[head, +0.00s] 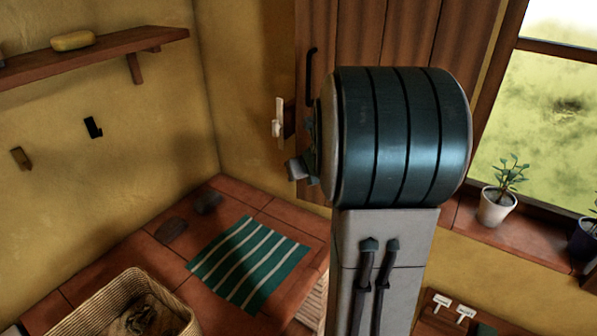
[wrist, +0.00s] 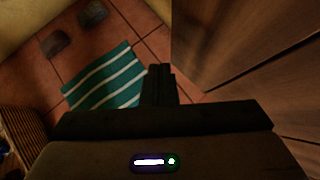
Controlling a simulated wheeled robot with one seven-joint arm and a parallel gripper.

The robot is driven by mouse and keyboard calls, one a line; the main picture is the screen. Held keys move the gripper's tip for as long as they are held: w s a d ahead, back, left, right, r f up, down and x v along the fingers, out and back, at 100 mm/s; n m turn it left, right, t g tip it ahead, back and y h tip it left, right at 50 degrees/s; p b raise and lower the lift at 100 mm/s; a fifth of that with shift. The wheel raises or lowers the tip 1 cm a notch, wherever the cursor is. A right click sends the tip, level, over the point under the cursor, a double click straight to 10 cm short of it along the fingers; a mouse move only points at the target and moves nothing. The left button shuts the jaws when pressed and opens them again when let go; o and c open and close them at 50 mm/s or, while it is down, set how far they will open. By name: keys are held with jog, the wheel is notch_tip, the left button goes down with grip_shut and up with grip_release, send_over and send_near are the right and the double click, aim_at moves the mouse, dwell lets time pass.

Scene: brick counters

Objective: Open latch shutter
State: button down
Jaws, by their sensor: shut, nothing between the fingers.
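The brown planked wooden shutter (head: 390,35) stands upright at the top middle of the head view, partly hidden behind my arm. It has a dark vertical handle (head: 311,76) near its left edge. A pale latch piece (head: 278,117) sits on the wall beside that edge, above my gripper. The shutter's wood also fills the right of the wrist view (wrist: 235,45). My gripper (wrist: 159,70) is shut and empty, its fingers left of the wood. In the head view it is mostly hidden behind my arm. Neither handle nor latch shows in the wrist view.
A wooden shelf (head: 95,57) holds a yellow loaf-like object. Below lie a striped green mat (head: 250,264), grey stones and a wicker basket (head: 128,290) on tiles. A potted plant (head: 496,208) stands on the sill at the right. Wall hooks hang at the left.

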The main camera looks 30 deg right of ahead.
jog(key=s+a+r+p, duration=0.4)
jog(key=s+a+r, duration=0.1)
jog(key=a+r, duration=0.2)
jog(key=shift+s+a+p, duration=0.15)
jog(key=shift+a+p, duration=0.05)
jog(key=shift+p, duration=0.1)
jog(key=s+a+f+n+g+y+b, duration=0.25)
jog(key=s+a+n, duration=0.6)
jog(key=n, duration=0.95)
jog(key=s+a+f+n+g+b, duration=0.1)
jog(key=s+a+n+b, duration=0.1)
jog(key=s+n, duration=0.3)
jog(key=s+a+f+n+g+h+b, duration=0.1)
jog(key=s+n, duration=0.4)
jog(key=n, duration=0.9)
jog(key=shift+s+a+f+g+b, duration=0.25)
jog(key=shift+a+f+g+b, duration=0.2)
jog(key=shift+f, duration=0.25)
